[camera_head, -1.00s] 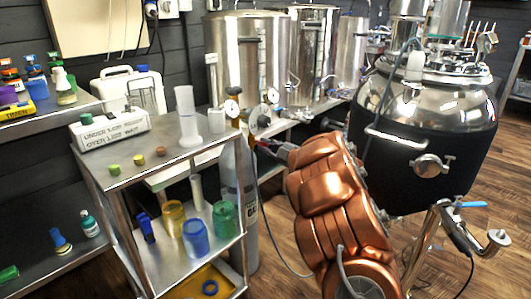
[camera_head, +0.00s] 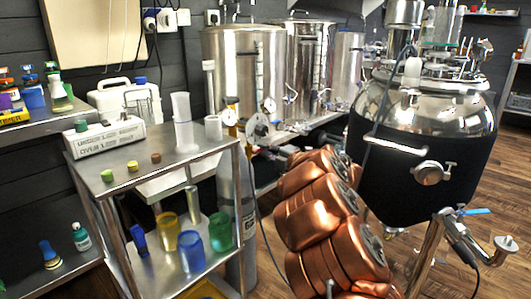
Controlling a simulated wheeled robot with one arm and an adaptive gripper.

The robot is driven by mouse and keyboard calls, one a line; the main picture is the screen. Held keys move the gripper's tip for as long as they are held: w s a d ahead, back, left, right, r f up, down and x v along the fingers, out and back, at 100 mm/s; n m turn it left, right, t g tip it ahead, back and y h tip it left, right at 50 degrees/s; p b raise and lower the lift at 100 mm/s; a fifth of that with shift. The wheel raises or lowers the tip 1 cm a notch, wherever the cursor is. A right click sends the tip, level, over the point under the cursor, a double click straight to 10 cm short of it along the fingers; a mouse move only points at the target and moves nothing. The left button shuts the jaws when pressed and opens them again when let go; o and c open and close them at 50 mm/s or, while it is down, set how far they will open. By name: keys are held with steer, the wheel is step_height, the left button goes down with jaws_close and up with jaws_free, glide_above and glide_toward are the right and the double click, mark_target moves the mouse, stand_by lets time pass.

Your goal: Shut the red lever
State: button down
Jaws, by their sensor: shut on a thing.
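My copper-coloured arm reaches up from the lower right towards the regulator (camera_head: 257,127) on the grey gas cylinder (camera_head: 229,195). My gripper (camera_head: 268,154) is small and dark at the arm's far end, just below and right of the regulator. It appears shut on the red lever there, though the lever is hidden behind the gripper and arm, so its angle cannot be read. Two round gauges, the left gauge (camera_head: 230,116) and the right gauge (camera_head: 269,105), show above the gripper.
A steel trolley (camera_head: 113,172) with caps, cylinders and coloured beakers stands left of the cylinder. Steel kettles (camera_head: 240,70) stand behind. A black-jacketed tank (camera_head: 405,165) stands close right of my arm, with a blue-handled valve (camera_head: 474,212) low beside it. Wood floor is open at far right.

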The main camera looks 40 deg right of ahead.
stand_by(0.3)
steer(key=c, duration=1.1)
jaws_free()
steer(key=shift+c, duration=0.2)
steer(key=v, duration=1.2)
steer(key=shift+r, duration=0.1)
